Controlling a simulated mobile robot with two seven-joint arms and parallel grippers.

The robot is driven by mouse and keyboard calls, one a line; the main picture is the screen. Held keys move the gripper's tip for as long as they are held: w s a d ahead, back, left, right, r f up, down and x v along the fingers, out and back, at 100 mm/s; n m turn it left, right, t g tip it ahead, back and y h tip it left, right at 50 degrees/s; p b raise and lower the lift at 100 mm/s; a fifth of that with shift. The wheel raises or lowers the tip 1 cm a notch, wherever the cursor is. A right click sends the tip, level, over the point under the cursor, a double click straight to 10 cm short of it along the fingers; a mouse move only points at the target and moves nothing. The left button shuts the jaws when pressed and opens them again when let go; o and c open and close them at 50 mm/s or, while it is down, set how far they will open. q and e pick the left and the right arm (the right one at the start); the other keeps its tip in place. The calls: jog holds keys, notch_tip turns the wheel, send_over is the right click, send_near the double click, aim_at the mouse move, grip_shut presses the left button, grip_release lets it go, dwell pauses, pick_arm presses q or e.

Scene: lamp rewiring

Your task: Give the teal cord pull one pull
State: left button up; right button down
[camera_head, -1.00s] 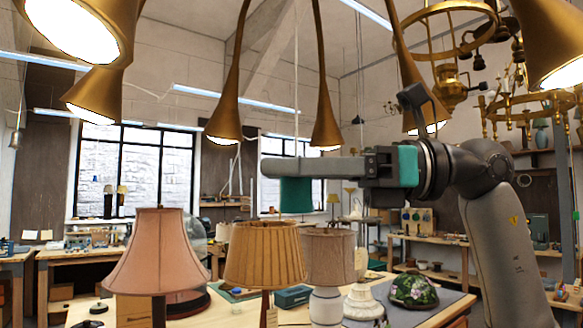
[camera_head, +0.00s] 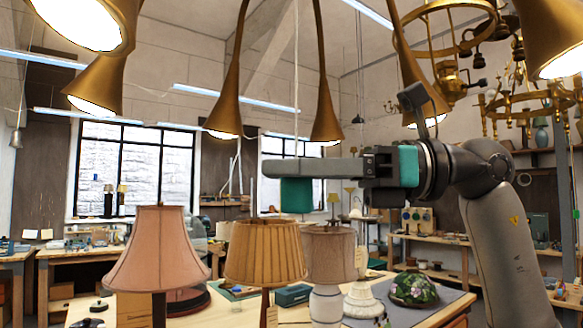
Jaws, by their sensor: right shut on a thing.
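The teal cord pull (camera_head: 296,196) shows as a short teal block below the fingers of my right gripper (camera_head: 300,168). Its upper part is hidden behind the fingers. A thin pale cord (camera_head: 296,80) runs straight up from there toward the ceiling. My right gripper is shut on the cord pull, with its arm coming in from the right. The teal patch on the gripper's body is part of my gripper. My left gripper is not in view.
Brass horn-shaped lamps (camera_head: 226,110) hang around the cord, and a brass chandelier (camera_head: 520,100) hangs at right. Below stand a pink lampshade (camera_head: 158,250), a pleated tan lampshade (camera_head: 264,252) and a beige lampshade (camera_head: 328,255) on a workbench. A dark patterned dome (camera_head: 413,289) sits at right.

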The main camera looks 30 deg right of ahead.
jog(key=shift+f+b, duration=0.8)
jog(key=shift+f, duration=0.2)
jog(key=shift+r+p, duration=1.4)
jog(key=shift+r, duration=0.05)
jog(key=shift+c, duration=2)
grip_release()
jog(key=b+v, duration=0.3)
jog(key=v, duration=1.2)
jog(key=shift+d+b, duration=0.15)
jog(key=shift+b, duration=0.25)
